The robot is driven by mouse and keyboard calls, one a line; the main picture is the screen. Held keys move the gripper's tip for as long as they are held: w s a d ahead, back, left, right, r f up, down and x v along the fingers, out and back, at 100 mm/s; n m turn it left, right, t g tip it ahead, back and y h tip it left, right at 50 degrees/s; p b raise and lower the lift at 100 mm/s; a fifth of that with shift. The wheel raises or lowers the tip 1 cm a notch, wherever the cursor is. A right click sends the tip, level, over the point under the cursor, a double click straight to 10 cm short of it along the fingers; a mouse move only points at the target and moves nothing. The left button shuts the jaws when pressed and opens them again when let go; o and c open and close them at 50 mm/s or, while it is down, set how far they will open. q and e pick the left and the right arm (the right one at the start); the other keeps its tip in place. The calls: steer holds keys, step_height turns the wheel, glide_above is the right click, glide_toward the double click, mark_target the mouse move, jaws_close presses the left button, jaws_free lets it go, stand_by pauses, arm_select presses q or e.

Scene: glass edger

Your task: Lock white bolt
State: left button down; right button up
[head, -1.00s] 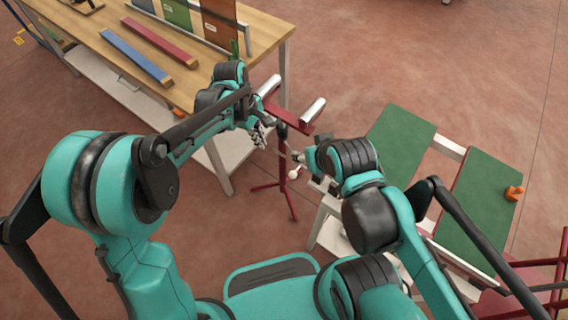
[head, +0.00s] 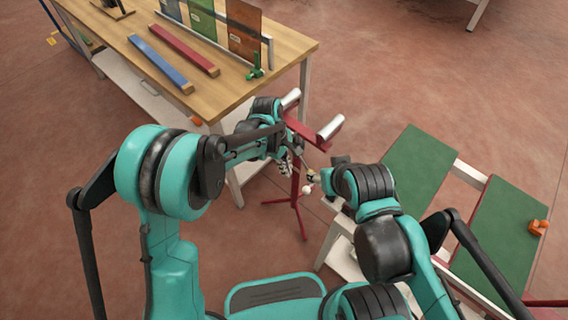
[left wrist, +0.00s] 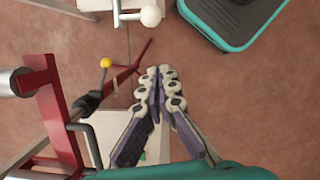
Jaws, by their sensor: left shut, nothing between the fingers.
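The white bolt's round white knob (head: 307,190) shows small in the head view, just below my right gripper (head: 312,177). In the left wrist view, a white ball (left wrist: 150,16) on a short metal bar at the top edge looks like the same knob. My left gripper (left wrist: 166,72) is shut and empty, its fingertips pointing up in that view, below and apart from the ball. In the head view, my left gripper (head: 287,167) is left of the knob, by the red stand (head: 296,190). My right gripper's fingers are too small and covered to read.
A yellow knob (left wrist: 105,63) on a rod stands left of my left fingers. A red frame (left wrist: 55,115) is further left. In the head view, a wooden table (head: 150,66) stands at upper left, and green panels (head: 417,168) lie at right. Open floor lies beyond.

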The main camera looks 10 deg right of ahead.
mark_target(308, 192)
arm_select(q)
steer(key=s+d+f+b, duration=0.2)
steer(key=s+d+f, duration=0.1)
steer(key=shift+d+f, duration=0.2)
stand_by(0.3)
steer(key=s+d, duration=0.2)
steer(key=s, duration=0.1)
steer(key=shift+s+d, duration=0.1)
steer(key=shift+d, duration=0.15)
steer(key=w+a+r+p, duration=0.4)
steer(key=r, duration=0.6)
steer(key=shift+w+a+r, duration=0.15)
steer(key=shift+a+r, duration=0.15)
steer(key=shift+a, duration=0.1)
